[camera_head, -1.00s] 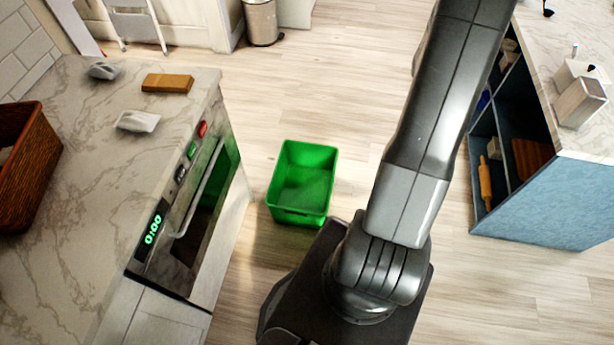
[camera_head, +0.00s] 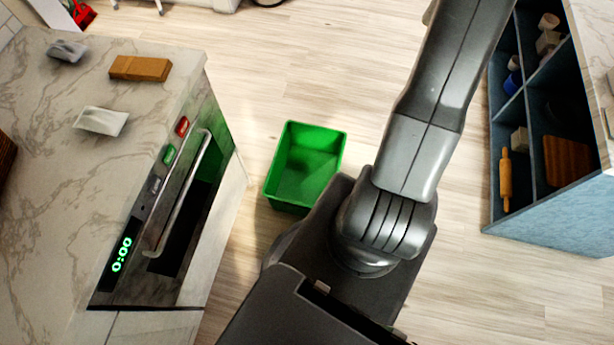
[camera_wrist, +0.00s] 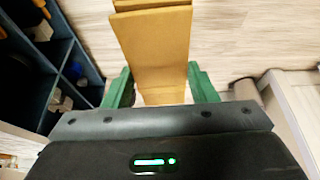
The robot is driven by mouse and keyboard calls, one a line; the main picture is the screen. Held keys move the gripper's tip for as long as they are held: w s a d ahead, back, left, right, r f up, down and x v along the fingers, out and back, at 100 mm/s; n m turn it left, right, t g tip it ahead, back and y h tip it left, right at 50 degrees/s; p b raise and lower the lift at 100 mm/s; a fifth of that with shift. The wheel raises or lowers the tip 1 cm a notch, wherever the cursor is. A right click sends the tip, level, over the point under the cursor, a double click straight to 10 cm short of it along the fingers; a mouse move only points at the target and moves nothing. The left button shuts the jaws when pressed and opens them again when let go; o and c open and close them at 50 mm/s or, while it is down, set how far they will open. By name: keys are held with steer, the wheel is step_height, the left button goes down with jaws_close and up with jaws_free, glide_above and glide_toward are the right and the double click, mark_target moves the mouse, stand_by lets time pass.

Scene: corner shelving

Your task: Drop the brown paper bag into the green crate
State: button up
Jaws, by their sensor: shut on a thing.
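The green crate (camera_head: 305,160) stands on the floor in the head view, left of my arm and in front of the oven. Its inside looks empty. In the wrist view, my gripper (camera_wrist: 160,92) is shut on the brown paper bag (camera_wrist: 155,45), which stretches up between its green fingers. The head view shows only my arm links; the gripper and the held bag are out of that picture. The crate does not show in the wrist view.
The marble counter (camera_head: 60,130) with the oven (camera_head: 170,210) rises left of the crate. A brown block (camera_head: 140,68) and a white packet (camera_head: 101,121) lie on it. A blue shelf unit (camera_head: 550,205) with a rolling pin (camera_head: 505,180) stands at right. Floor between is clear.

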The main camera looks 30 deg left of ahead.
steer(key=s+a+f+n+g+b, duration=0.2)
steer(key=s+a+f+n+b, duration=0.3)
steer(key=f, duration=1.2)
steer(key=s+a+f+n+g+b, duration=0.3)
steer(key=s+a+f+n+b, duration=0.3)
steer(key=a+f+n+b, duration=0.6)
steer(key=s+a+f+n+g+b, duration=0.3)
steer(key=a+f+n+b, duration=0.6)
steer(key=f, duration=1.3)
steer(key=shift+s+a+n+b, duration=0.3)
steer(key=shift+s+a+b, duration=1.15)
steer(key=shift+b, duration=1.2)
steer(key=shift+w+a, duration=0.2)
steer(key=shift+w, duration=0.05)
steer(key=o, duration=1)
steer(key=shift+o, duration=0.2)
steer(key=p+v, duration=0.3)
steer(key=v, duration=1)
steer(key=shift+w+d+r, duration=0.2)
steer(key=shift+w+d, duration=0.05)
steer(key=shift+w, duration=0.05)
